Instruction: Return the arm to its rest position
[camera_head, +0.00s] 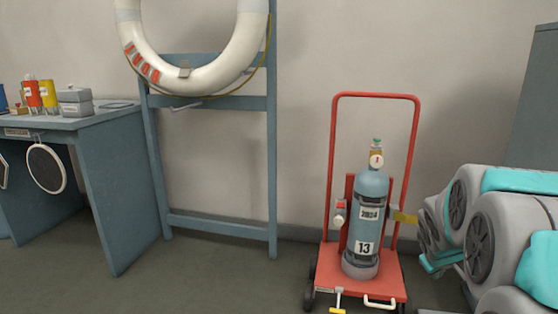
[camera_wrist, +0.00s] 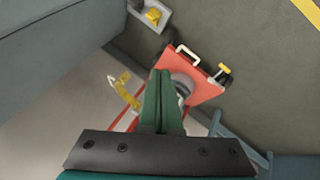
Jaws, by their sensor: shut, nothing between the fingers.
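My gripper (camera_wrist: 161,76) shows in the wrist view as two green fingers pressed together, shut and empty, pointing towards the trolley. In the head view my folded grey and teal arm (camera_head: 490,235) fills the right edge, and I cannot make out the fingers there. A blue-grey gas cylinder (camera_head: 370,215) marked 13 stands upright on a red trolley (camera_head: 385,287). The trolley also shows in the wrist view (camera_wrist: 205,88), where my fingers hide much of the cylinder. I cannot tell the distance between fingers and trolley.
A blue stand (camera_head: 217,102) holding a white lifebuoy (camera_head: 215,75) is left of the trolley. A blue desk (camera_head: 120,190) with bottles and a grey box (camera_head: 75,103) is at far left. Floor before the stand is clear.

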